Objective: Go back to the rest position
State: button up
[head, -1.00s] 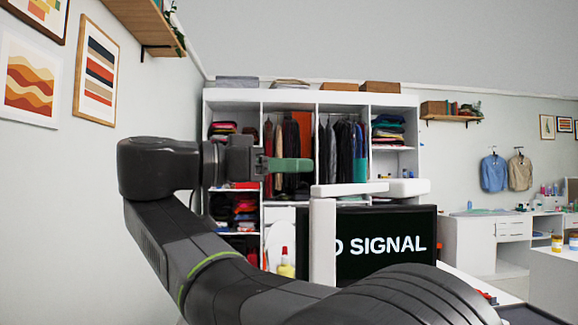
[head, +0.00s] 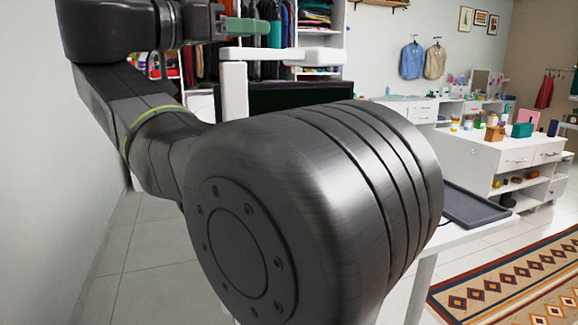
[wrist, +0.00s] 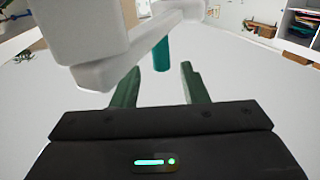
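My gripper (head: 256,26) shows at the top of the head view, at the end of my dark arm. Its green fingers point right, in front of the open wardrobe (head: 347,30). In the wrist view the two green fingers (wrist: 160,88) stand apart, with nothing held between them. A teal upright object (wrist: 161,53) shows beyond the fingertips; I cannot tell how far off it is. In the head view my large dark arm joint fills the middle and hides much behind it.
A white post with a crossbar (head: 234,88) stands close by the gripper; white parts also crowd the wrist view's upper left. A dark screen (head: 300,95) is behind it. White drawer units (head: 515,158) and a patterned rug (head: 480,292) lie right. Tiled floor (head: 150,285) is clear at left.

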aim_at(275, 30)
jog(key=shift+x, duration=3)
